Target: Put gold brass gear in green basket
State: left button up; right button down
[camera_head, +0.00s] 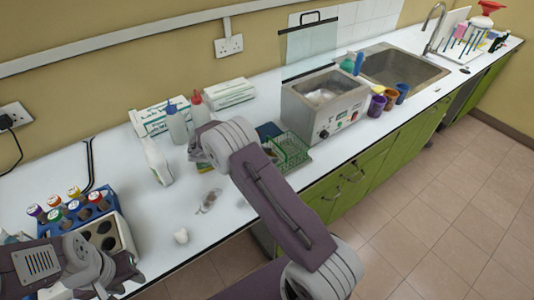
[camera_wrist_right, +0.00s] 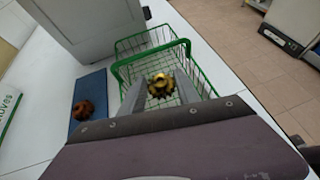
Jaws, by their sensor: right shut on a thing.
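The gold brass gear (camera_wrist_right: 160,84) sits between the fingertips of my right gripper (camera_wrist_right: 160,90), which is shut on it. In the right wrist view the gear appears over the green wire basket (camera_wrist_right: 196,68); its exact height above the basket cannot be told. The basket also shows in the head view (camera_head: 291,150), beside my right arm, which hides the right fingers there. My left gripper (camera_head: 110,272) is at the lower left in the head view, by the tube rack; its fingers are not clear.
A brown gear (camera_wrist_right: 83,108) lies on a blue mat (camera_wrist_right: 92,84) beside the basket. A metal bath (camera_head: 325,108) stands behind the basket. Bottles (camera_head: 177,124), glove boxes (camera_head: 230,92) and a blue tube rack (camera_head: 75,222) occupy the counter further left.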

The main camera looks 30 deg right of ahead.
jog(key=shift+a, duration=0.15)
jog(key=shift+f, duration=0.15)
jog(key=shift+f, duration=0.4)
jog(key=c, duration=0.9)
grip_release()
jog(key=shift+r, duration=0.15)
jog(key=shift+r, duration=0.35)
jog(key=v, duration=1.2)
jog(key=shift+w+r+b, duration=0.1)
jog(key=shift+b, duration=0.25)
